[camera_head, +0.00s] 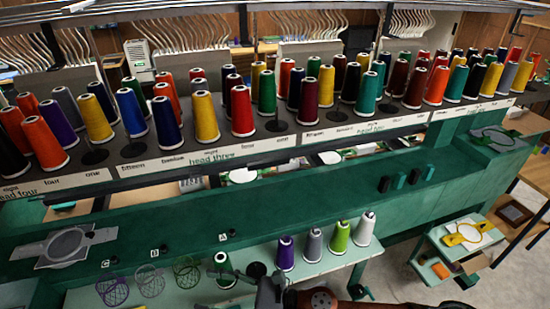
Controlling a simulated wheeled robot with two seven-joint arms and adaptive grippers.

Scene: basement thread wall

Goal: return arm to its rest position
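My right gripper (240,278) is at the bottom middle, low over the pale table, with its arm coming in from the lower right. My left gripper is not in view.
The pale table (185,292) holds purple (285,253), grey (312,245), lime (339,237) and white (364,229) cones, plus wire baskets (187,275). Behind it runs a green machine beam (290,205) below a rack of many cones. A small side table (450,252) stands right.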

